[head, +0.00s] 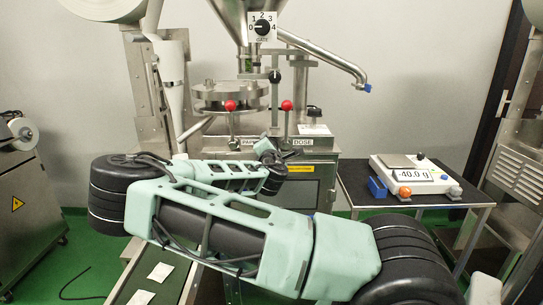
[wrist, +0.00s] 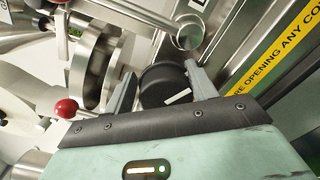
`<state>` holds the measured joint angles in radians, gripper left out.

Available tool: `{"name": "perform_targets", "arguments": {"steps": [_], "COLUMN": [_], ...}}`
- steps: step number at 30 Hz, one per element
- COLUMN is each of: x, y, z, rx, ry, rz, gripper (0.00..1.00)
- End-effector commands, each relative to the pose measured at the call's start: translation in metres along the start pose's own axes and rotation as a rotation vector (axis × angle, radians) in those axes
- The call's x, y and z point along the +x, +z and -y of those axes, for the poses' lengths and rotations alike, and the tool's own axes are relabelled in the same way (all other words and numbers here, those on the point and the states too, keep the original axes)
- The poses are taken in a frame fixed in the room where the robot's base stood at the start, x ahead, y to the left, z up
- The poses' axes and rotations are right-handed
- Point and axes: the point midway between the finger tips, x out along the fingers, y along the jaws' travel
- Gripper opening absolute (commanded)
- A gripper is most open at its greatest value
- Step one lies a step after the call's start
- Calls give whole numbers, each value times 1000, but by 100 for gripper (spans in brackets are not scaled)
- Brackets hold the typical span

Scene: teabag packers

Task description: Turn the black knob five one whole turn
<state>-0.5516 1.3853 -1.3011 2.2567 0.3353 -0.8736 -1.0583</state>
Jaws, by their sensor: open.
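A black round knob (wrist: 162,82) with a white mark on it shows in the wrist view. It lies between the two fingers of my gripper (wrist: 158,88), which is open. One finger is on each side of the knob; I cannot tell whether either touches it. In the head view my gripper (head: 268,150) is at the front of the steel machine (head: 325,145), just below its PAPER and DOSE labels. My gripper and arm hide part of the machine's front there, and I cannot make out the gripped-at knob in that view.
Two red ball levers (head: 230,106) stand above my gripper; one red ball (wrist: 66,107) is left of the fingers in the wrist view. Another black knob (head: 313,114) is above DOSE. A numbered dial (head: 262,27) is higher. A scale (head: 415,175) stands on the right table.

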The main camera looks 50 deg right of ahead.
Motion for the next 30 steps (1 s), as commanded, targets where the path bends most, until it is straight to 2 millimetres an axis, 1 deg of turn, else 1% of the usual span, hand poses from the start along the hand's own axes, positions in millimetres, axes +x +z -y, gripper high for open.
{"name": "perform_targets", "arguments": {"steps": [1, 11, 30], "x": [-5, -30, -70], "y": [-9, -4, -1], "z": [2, 6, 2], "rx": [-1, -6, -3], "ry": [-4, -15, -8], "rz": [-19, -10, -3], "gripper": [58, 58, 58]}}
